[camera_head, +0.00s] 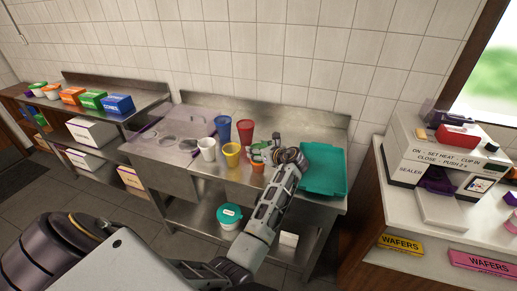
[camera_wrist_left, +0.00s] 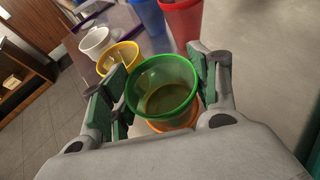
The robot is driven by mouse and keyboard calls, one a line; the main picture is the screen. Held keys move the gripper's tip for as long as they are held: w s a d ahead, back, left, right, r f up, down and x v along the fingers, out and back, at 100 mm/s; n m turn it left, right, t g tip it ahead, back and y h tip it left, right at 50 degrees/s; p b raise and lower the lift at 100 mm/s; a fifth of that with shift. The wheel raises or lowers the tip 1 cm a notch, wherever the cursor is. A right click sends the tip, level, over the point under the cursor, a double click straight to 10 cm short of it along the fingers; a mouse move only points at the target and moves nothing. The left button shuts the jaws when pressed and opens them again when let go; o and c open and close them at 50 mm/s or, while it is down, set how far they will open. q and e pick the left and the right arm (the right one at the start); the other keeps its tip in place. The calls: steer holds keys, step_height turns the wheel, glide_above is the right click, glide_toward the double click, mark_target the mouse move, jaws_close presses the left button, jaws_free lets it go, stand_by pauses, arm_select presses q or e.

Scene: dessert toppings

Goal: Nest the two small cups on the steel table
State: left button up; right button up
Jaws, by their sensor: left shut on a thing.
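My left gripper (camera_head: 263,154) is over the steel table (camera_head: 222,183) and is shut on a small green cup (camera_wrist_left: 162,72). The cup is upright between the green finger pads, its open mouth facing the wrist camera. A small orange cup (camera_head: 257,168) is directly below the green one. In the wrist view only a strip of the orange cup (camera_wrist_left: 178,124) shows under the green cup's lower edge. I cannot tell whether the green cup's base is inside the orange cup or just above it. My right gripper is not in view.
A yellow cup (camera_head: 231,154) and a white cup (camera_head: 207,149) stand left of the gripper. A blue cup (camera_head: 223,129) and a red cup (camera_head: 245,131) stand behind. A teal tray (camera_head: 324,170) lies to the right. A lidded tub (camera_head: 229,217) is on the shelf below.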

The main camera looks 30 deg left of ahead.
arm_select(q)
steer(key=shift+f, duration=0.75)
steer(key=o, duration=0.9)
steer(key=shift+c, duration=0.2)
steer(key=shift+r, duration=0.1)
